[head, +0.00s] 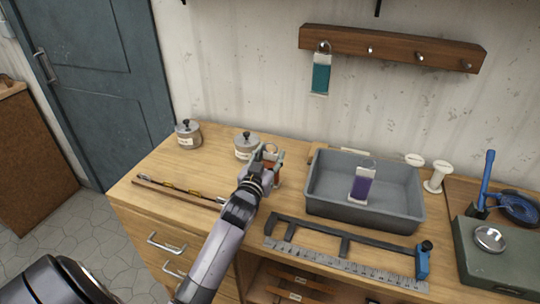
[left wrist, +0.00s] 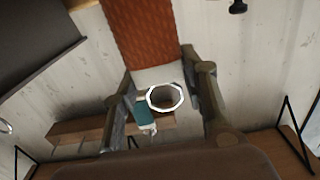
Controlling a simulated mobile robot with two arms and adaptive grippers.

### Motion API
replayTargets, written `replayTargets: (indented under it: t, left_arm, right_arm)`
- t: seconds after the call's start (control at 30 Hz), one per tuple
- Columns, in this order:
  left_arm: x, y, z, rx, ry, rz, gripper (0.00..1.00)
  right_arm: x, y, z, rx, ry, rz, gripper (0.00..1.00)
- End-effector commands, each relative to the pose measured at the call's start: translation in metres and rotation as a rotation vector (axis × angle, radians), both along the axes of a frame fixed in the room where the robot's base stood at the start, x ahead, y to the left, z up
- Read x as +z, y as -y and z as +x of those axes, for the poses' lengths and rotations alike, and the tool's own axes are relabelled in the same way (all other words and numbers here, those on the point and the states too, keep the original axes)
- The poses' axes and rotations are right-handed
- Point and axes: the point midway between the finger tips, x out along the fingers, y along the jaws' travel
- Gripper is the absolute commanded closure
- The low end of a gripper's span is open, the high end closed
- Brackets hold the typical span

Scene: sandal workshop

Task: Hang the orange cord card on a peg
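The orange cord card (left wrist: 144,35) has a white end band with a white ring (left wrist: 166,97). In the left wrist view it sits between the two fingers of my left gripper (left wrist: 165,100), which close on its edges near the band. In the head view my left gripper (head: 270,157) is over the bench, and the orange card (head: 276,171) is partly hidden by it. A brown peg rail (head: 395,50) is on the wall, up and right of the gripper. A teal card (head: 320,73) hangs from its leftmost peg; the other pegs are bare. My right gripper is not in view.
A grey tray (head: 318,198) with a purple card (head: 362,185) lies right of the gripper. Two lidded jars, (head: 188,135) and (head: 246,146), stand at the back left. A clamp (head: 345,240), a ruler (head: 340,268) and white spools (head: 437,177) lie around the tray.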

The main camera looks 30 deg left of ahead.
Motion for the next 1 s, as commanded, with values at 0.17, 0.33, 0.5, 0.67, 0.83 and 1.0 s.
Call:
replayTargets:
  t: [0.17,0.33,0.5,0.67,0.83,1.0]
  left_arm:
    - [-0.001,0.000,0.000,0.000,-0.002,-0.001,0.49]
    - [0.000,0.000,0.000,0.000,-0.002,-0.001,0.40]
    - [0.000,0.000,0.000,0.000,-0.002,-0.001,0.40]
    - [0.003,0.001,-0.002,0.000,-0.002,-0.001,0.40]
    - [0.000,0.007,-0.028,0.000,-0.003,-0.002,0.40]
    - [0.000,0.017,-0.065,0.000,-0.003,-0.002,0.40]
  right_arm:
    - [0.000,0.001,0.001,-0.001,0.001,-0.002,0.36]
    - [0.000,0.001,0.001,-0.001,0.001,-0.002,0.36]
    - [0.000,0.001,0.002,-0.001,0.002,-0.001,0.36]
    - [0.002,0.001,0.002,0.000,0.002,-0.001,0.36]
    - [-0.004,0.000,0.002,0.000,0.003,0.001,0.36]
    - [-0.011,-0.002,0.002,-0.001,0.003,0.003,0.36]
